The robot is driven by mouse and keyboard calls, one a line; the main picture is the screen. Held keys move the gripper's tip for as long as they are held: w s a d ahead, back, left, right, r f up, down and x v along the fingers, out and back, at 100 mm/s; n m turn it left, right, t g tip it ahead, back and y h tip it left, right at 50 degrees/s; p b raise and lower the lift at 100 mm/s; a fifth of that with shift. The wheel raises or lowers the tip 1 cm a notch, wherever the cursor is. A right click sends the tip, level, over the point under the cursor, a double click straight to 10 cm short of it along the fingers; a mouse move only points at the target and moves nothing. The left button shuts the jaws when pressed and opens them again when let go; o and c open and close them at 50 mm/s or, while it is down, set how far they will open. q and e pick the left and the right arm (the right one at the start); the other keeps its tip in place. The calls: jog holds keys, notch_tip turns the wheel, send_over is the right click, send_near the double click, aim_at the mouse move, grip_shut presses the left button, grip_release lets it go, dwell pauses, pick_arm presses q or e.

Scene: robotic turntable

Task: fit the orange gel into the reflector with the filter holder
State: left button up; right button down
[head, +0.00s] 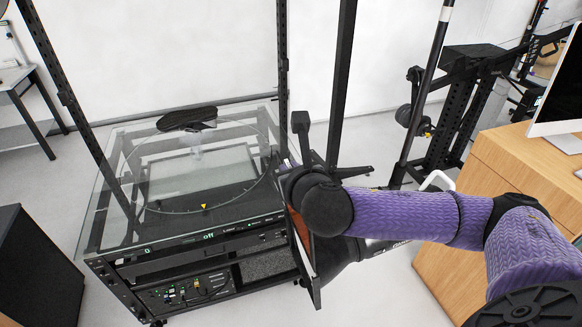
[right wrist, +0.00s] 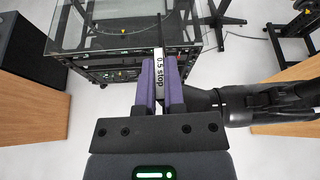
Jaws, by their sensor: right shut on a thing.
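My right gripper (right wrist: 161,65) is shut in the right wrist view. Its purple fingers hold a thin upright piece (right wrist: 159,72) with a white edge label reading "0.5 stop". The colour of that piece's face cannot be told there. The black reflector (right wrist: 200,99) is just right of the fingers, on a dark lamp body; contact cannot be told. In the head view the reflector (head: 343,263) shows below my purple right forearm. A thin dark-edged panel with an orange-brown face (head: 301,238) stands at its left; whether this is the gel is unclear. My wrist hides the fingertips. My left gripper is not in view.
A glass-topped turntable (head: 108,222) on a black equipment rack stands left of the reflector, close to the panel. Black uprights rise behind it. A wooden desk (head: 481,187) is at the right, and a dark box (head: 38,270) at the lower left.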

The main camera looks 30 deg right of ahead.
aim_at(299, 233)
jog(key=shift+s+d+f+b, duration=0.1)
jog(key=shift+d+f+b, duration=0.2)
jog(key=shift+f+b, duration=2.3)
jog(key=shift+s+d+f+b, duration=0.1)
jog(key=shift+d+f+b, duration=0.25)
jog(key=shift+f+b, duration=2.2)
jog(key=shift+s+d+f+b, duration=0.2)
jog(key=shift+f+b, duration=0.75)
jog(key=shift+f, duration=3.3)
jog(key=c, duration=0.7)
grip_release()
jog(key=shift+w+d, duration=0.1)
jog(key=shift+w, duration=0.05)
